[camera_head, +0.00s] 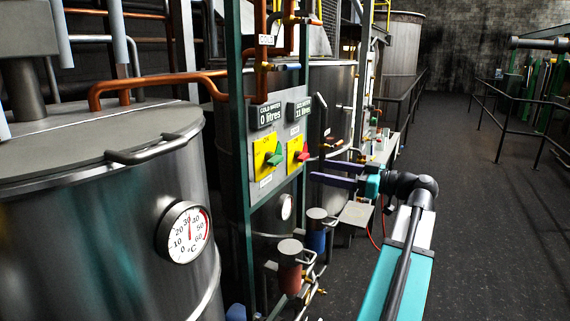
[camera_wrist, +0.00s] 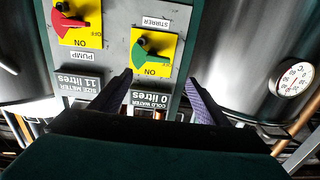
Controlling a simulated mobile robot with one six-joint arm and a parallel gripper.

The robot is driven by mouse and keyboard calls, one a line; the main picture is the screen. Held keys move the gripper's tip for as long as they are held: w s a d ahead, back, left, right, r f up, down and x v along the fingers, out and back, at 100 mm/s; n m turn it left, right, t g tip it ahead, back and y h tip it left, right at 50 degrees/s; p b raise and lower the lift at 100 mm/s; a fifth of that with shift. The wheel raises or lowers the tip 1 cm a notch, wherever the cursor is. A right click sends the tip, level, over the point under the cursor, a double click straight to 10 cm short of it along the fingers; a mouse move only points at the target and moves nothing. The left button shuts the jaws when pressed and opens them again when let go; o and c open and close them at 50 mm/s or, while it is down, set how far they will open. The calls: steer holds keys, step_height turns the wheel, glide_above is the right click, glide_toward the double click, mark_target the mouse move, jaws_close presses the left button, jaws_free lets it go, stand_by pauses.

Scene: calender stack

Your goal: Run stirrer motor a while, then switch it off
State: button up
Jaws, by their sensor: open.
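The stirrer switch is a green knob (camera_head: 275,155) on a yellow plate, left on the control panel (camera_head: 286,112) in the head view. In the upside-down wrist view the green knob (camera_wrist: 150,55) sits under the STIRRER label (camera_wrist: 156,22), with its ON mark visible. I cannot tell its setting for sure. My gripper (camera_head: 318,171) has purple fingers, open and empty, to the right of the panel in the head view. In the wrist view my gripper (camera_wrist: 159,80) has its fingertips apart, on either side of the line to the green knob, without visible contact.
A red PUMP knob (camera_head: 299,151) sits right beside the stirrer switch; it also shows in the wrist view (camera_wrist: 75,20). Green posts and copper pipes (camera_head: 160,80) frame the panel. A steel tank (camera_head: 110,230) with a dial thermometer (camera_head: 184,232) stands left.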

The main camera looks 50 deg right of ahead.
mark_target(279, 161)
steer(key=shift+w, duration=0.1)
steer(key=shift+p+x, duration=1.95)
steer(key=shift+x, duration=4.6)
steer(key=shift+d, duration=0.1)
